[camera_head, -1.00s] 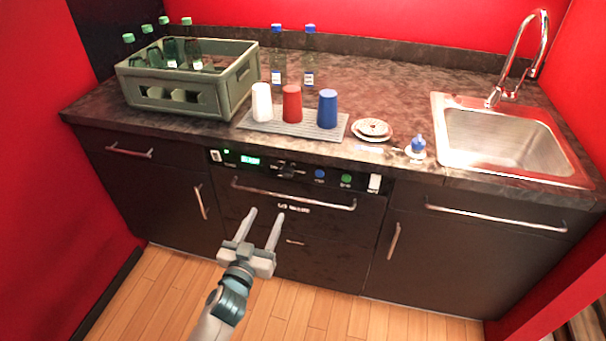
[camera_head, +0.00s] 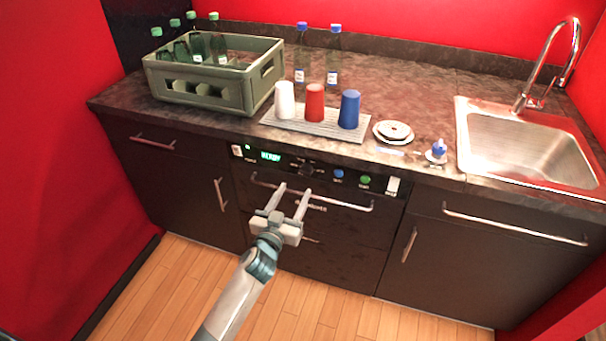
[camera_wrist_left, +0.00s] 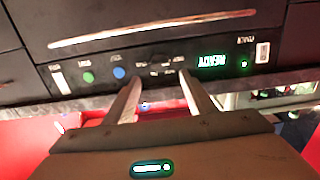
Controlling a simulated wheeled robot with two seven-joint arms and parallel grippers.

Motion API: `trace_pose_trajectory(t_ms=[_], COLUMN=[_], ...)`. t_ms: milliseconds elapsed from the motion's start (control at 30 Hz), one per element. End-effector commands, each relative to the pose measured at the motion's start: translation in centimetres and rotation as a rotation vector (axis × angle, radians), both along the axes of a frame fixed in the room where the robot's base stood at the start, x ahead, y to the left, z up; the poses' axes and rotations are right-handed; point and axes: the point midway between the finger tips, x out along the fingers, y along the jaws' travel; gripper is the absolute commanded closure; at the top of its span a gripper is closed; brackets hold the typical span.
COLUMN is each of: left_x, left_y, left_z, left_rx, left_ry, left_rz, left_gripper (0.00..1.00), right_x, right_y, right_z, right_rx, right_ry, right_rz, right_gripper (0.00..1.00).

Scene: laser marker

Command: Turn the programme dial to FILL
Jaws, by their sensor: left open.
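The programme dial (camera_head: 306,171) is a dark round knob on the machine's black control panel, between the green display and the blue button. In the left wrist view, which shows the panel upside down, the dark dial (camera_wrist_left: 160,70) lies between my fingertips, with small labels around it too blurred to read. The display (camera_head: 270,156) shows READY. My left gripper (camera_head: 295,189) is open and empty, its fingers pointing at the panel just below the dial in the head view. I cannot tell whether they touch anything. My right gripper is out of view.
The panel also has a blue button (camera_head: 338,174), a green button (camera_head: 365,180) and a white switch (camera_head: 392,186). A handle bar (camera_head: 340,204) crosses the front below.

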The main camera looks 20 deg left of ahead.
Motion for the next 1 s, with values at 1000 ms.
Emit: trace_pose_trajectory(t_ms=[1000], left_x=[8.8], left_y=[-0.3], left_z=[0.0], left_rx=[0.0], left_ry=[0.0], left_rz=[0.0], left_gripper=[0.55], right_x=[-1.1], right_y=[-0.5], right_z=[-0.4], right_rx=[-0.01], right_ry=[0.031], right_rz=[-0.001], right_gripper=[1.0])
